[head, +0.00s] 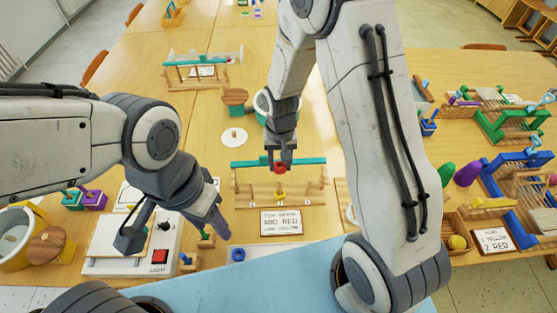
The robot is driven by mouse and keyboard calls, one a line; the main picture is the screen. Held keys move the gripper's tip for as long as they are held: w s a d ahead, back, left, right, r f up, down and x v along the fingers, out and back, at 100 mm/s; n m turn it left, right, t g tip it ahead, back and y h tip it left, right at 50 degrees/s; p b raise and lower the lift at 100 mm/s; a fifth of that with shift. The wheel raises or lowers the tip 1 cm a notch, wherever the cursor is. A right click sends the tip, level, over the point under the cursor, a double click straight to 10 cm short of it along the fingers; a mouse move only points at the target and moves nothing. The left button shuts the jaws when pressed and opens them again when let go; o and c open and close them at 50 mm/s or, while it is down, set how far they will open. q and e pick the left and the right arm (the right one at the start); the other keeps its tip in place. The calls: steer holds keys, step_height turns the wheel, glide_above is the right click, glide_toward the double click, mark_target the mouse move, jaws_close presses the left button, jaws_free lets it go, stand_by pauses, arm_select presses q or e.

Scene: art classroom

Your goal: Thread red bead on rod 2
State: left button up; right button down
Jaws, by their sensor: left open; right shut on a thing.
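My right gripper (281,164) is shut on the red bead (281,169), of which only a small part shows between the fingers. It is at the bead frame (245,194), near the teal top bar (250,162). A yellow bead (280,196) sits low in the middle of the frame. The rods are too thin to make out, so I cannot tell whether the red bead is around one. A card (281,222) with handwriting, including "MID RED", lies in front of the frame. My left gripper (174,233) is open and empty above a white light box.
The white light box (120,267) with a red button stands at front left. A white disc (234,137) and a wooden-lidded pot (235,97) are behind the frame. Green (510,125) and blue (500,185) racks crowd the right. Bare tabletop lies left of the disc.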

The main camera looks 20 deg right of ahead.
mark_target(280, 181)
step_height(280, 181, down, 4)
steer(key=b, duration=0.3)
steer(key=shift+r, duration=0.2)
steer(key=shift+s, duration=0.15)
steer(key=shift+f, duration=0.4)
stand_by(0.7)
steer(key=shift+f, duration=0.2)
stand_by(0.7)
steer(key=shift+f, duration=0.15)
stand_by(0.3)
steer(key=shift+f, duration=0.45)
steer(key=shift+f+b, duration=0.4)
steer(key=shift+f, duration=0.05)
stand_by(1.0)
